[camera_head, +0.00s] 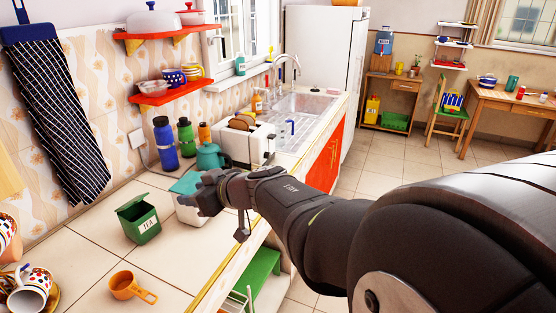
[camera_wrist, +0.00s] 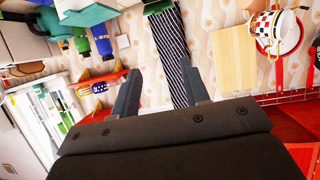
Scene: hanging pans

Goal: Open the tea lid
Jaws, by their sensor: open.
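The green tea box (camera_head: 140,223), with a white label reading TEA, stands on the tiled counter in the head view. Its dark top edge looks raised and tilted, and a dark inside seems to show, so the lid appears at least partly open. My gripper (camera_head: 193,206) is right of the tea box, apart from it, over a white container with a teal top. In the wrist view my gripper's two fingers (camera_wrist: 162,88) are spread with nothing between them.
An orange measuring cup (camera_head: 125,286) lies in front of the tea box. A patterned cup (camera_head: 30,287) stands at the lower left. A teal kettle (camera_head: 211,156), bottles (camera_head: 165,143) and a toaster (camera_head: 241,147) stand behind. Counter left of the box is clear.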

